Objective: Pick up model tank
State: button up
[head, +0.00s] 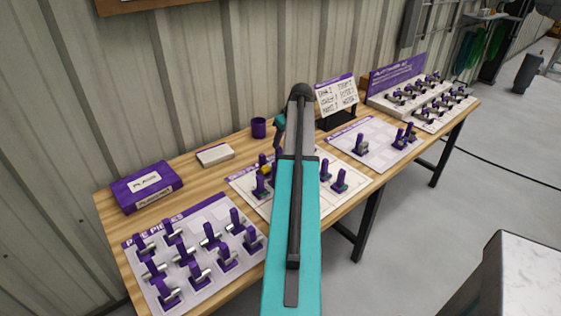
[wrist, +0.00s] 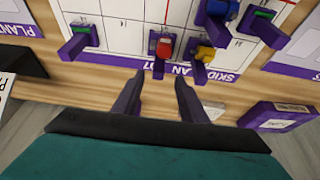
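No piece in view is labelled as the model tank, and I cannot tell which one it is. In the wrist view, small purple-based pieces stand on the white gridded skid plan board (wrist: 120,32): a red-topped piece (wrist: 162,46), a yellow-topped piece (wrist: 203,53), a blue-topped piece (wrist: 222,10) and two green-topped ones, left (wrist: 84,37) and right (wrist: 262,18). My gripper (wrist: 158,78) is open and empty, its fingers apart near the board's edge, with the red-topped piece just beyond them. In the head view my teal arm hides part of this board (head: 334,202) and its pieces.
On the wooden bench (head: 115,222) are a pipe pieces board (head: 205,208), a purple box (head: 147,187), a white block (head: 215,155), a purple cup (head: 259,127) and a sign stand (head: 337,95). Another board (head: 347,138) lies right. A corrugated wall (head: 180,70) stands behind.

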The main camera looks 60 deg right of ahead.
aim_at(280, 147)
jog(key=shift+x, duration=0.8)
jog(key=shift+p+x, duration=1.2)
jog(key=shift+x, duration=1.4)
jog(key=shift+d, duration=0.15)
jog(key=shift+c, duration=0.4)
grip_shut()
